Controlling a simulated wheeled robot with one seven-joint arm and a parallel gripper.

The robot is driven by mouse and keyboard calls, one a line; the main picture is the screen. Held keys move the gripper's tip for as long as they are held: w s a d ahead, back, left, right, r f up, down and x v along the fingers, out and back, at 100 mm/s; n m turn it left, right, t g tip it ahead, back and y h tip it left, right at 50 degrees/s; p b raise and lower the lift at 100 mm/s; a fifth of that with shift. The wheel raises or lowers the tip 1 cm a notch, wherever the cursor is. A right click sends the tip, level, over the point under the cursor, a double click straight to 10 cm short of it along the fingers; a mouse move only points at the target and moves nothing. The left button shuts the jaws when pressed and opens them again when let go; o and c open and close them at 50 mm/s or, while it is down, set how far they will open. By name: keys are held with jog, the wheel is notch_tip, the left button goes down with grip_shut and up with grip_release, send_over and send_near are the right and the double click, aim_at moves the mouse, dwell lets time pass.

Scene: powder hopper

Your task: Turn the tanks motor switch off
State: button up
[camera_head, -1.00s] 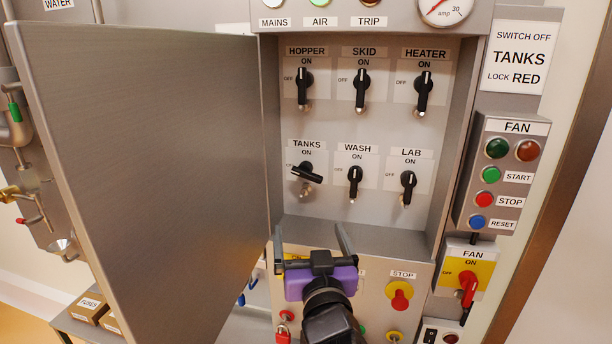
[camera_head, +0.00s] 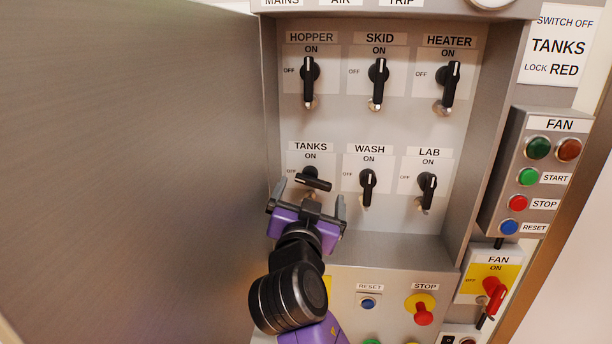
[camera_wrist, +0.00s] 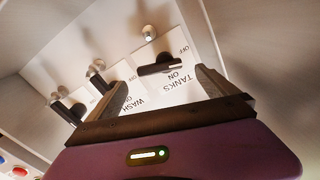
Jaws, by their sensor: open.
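The TANKS motor switch (camera_head: 314,179) is a black rotary handle on a white plate, lower left of the switch rows. Its handle lies nearly crosswise, with its left end towards the OFF mark, unlike the upright handles beside it. In the wrist view the switch (camera_wrist: 160,66) shows just beyond and between my fingertips, with its label upside down. My gripper (camera_head: 309,196) is open and empty, just below and in front of the handle. In the wrist view my gripper's fingers (camera_wrist: 162,80) stand apart on either side of the handle; I cannot tell whether they touch it.
The WASH switch (camera_head: 368,187) and LAB switch (camera_head: 427,190) are to the right; HOPPER (camera_head: 309,80), SKID (camera_head: 378,80) and HEATER (camera_head: 449,84) are above. The open cabinet door (camera_head: 130,170) stands close on the left. A sign (camera_head: 557,45) reads "switch off TANKS, lock RED".

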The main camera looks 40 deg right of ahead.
aim_at(313, 181)
jog(key=p+x, duration=0.1)
jog(key=x, duration=0.6)
jog(key=shift+w+d+p, duration=0.1)
jog(key=shift+d+p, duration=0.05)
jog(key=shift+p, duration=0.15)
jog(key=c, duration=1.4)
jog(key=shift+r+n, duration=0.25)
jog(key=shift+n, duration=1.55)
jog(key=o, duration=1.4)
jog(key=b+v, duration=0.1)
jog(key=v, duration=0.7)
jog(key=shift+b, duration=0.35)
